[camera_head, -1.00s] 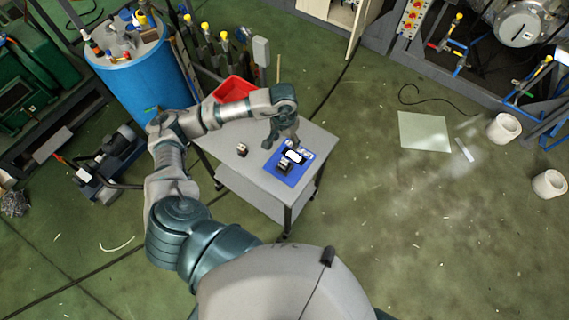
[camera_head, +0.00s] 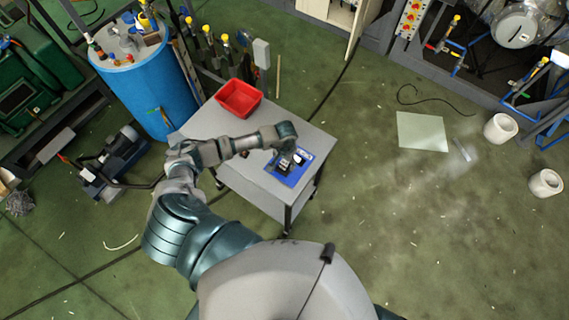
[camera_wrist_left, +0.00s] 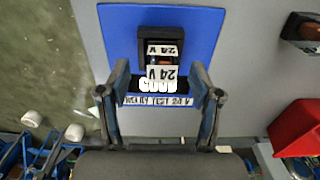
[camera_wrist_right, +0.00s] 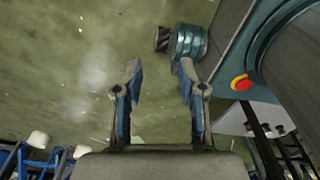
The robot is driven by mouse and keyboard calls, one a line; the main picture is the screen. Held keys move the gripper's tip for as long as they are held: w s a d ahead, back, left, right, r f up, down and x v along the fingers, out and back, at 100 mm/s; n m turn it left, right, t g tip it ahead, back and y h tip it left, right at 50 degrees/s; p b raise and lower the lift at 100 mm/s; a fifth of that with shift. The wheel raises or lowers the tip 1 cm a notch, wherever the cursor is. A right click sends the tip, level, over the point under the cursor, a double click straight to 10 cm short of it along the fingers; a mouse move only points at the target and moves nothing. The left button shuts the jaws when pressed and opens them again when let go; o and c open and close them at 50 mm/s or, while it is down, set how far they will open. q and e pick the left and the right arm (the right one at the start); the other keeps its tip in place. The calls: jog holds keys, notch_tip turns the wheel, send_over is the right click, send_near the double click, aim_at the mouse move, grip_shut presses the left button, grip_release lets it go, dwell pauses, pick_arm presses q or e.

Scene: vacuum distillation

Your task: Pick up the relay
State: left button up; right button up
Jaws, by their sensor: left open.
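A dark relay (camera_wrist_left: 158,52) with "24 V" labels sits on a blue mat (camera_wrist_left: 205,22) marked "RELAY TEST 24 V". A "GOOD" sign shows at its near side. In the head view the mat (camera_head: 287,178) lies on the right part of a grey cart, with the relay (camera_head: 284,164) partly visible. My left gripper (camera_wrist_left: 160,78) is open, its fingers apart on either side of the sign; contact cannot be told. In the head view the left gripper (camera_head: 289,150) is above the mat, mostly hidden by its wrist. My right gripper (camera_wrist_right: 160,75) is open and empty, with floor behind it.
A second dark block (camera_wrist_left: 303,30) lies on the cart (camera_head: 255,185) beside the mat. A red bin (camera_head: 239,98) stands at the cart's back corner. A blue barrel (camera_head: 150,85) stands left of the cart.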

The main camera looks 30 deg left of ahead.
pick_arm(q)
jog(key=shift+f, duration=0.85)
pick_arm(e)
jog(key=shift+d+r, duration=0.15)
jog(key=shift+d, duration=0.45)
pick_arm(q)
jog(key=shift+a, duration=0.25)
grip_shut()
jog(key=shift+d, duration=0.1)
pick_arm(e)
jog(key=shift+a, duration=0.4)
pick_arm(q)
jog(key=shift+r, duration=0.4)
jog(key=r, duration=0.1)
jog(key=r+b, duration=0.1)
jog(key=shift+s+r, duration=0.3)
jog(key=shift+s, duration=0.1)
jog(key=s+d+b, duration=0.1)
jog(key=s+d, duration=0.1)
jog(key=s, duration=0.5)
jog(key=s+d+r+b, duration=0.1)
jog(key=s+b, duration=0.1)
jog(key=s, duration=0.5)
jog(key=shift+s+d+r, duration=0.3)
jog(key=shift+s+d, duration=0.1)
pick_arm(e)
notch_tip(320, 180, down, 4)
jog(key=shift+s+d+f, duration=0.1)
jog(key=shift+d+f, duration=0.05)
jog(key=shift+f, duration=0.1)
